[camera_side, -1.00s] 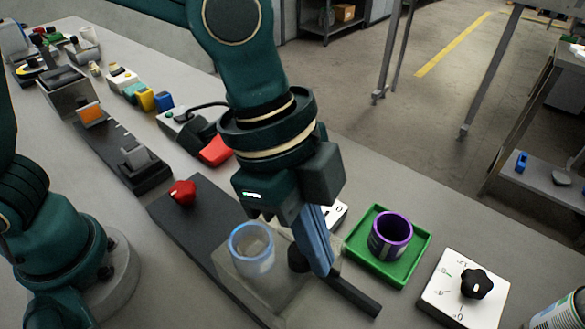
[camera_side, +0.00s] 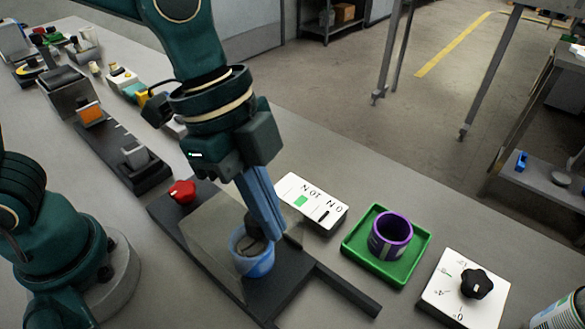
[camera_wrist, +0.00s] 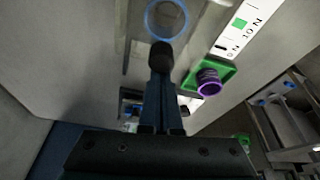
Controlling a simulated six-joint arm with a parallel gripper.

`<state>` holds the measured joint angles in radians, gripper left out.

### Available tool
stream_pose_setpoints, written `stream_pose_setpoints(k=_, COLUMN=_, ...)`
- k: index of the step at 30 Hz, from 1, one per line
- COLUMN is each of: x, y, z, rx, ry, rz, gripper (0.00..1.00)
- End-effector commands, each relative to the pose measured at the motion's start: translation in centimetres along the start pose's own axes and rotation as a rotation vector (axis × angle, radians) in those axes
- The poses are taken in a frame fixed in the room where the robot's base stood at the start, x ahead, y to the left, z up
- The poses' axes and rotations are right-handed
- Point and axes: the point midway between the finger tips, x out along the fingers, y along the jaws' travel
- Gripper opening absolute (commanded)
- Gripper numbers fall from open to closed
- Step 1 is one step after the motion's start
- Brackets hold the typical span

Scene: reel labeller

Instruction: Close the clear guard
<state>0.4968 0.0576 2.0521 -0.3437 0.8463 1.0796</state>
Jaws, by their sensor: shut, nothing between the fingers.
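The clear guard (camera_side: 205,228) is a see-through panel on the dark base (camera_side: 170,213) in the side view, left of and partly around the blue-rimmed cup (camera_side: 262,268). A dark round knob (camera_side: 255,229) shows at the guard's right side, over the cup's opening; it also shows in the wrist view (camera_wrist: 161,55). My gripper (camera_side: 274,236) is shut and empty, its blue fingers slanting down beside the knob. In the wrist view its fingertips (camera_wrist: 161,76) point at the knob and appear against it; contact is not certain. The fingers hide part of the guard's far side.
A red knob (camera_side: 182,191) sits on the base's left end. A green tray (camera_side: 353,247) holding a purple ring (camera_side: 391,237) and a white plate with a black dial (camera_side: 476,284) stand to the right.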

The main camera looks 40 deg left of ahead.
Motion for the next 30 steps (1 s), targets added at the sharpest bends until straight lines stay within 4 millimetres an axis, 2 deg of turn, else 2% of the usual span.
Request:
stream_pose_setpoints(k=8, x=1.2, y=0.1, z=-3.7, rx=0.004, ry=0.012, rz=-0.001, gripper=0.0)
stream_pose_setpoints(k=21, x=-6.9, y=-0.1, z=-3.7, rx=-0.001, ry=0.02, rz=-0.01, gripper=0.0)
stream_pose_setpoints(k=30, x=-9.7, y=-0.6, z=-3.3, rx=-0.021, ry=0.03, rz=-0.03, gripper=0.0)
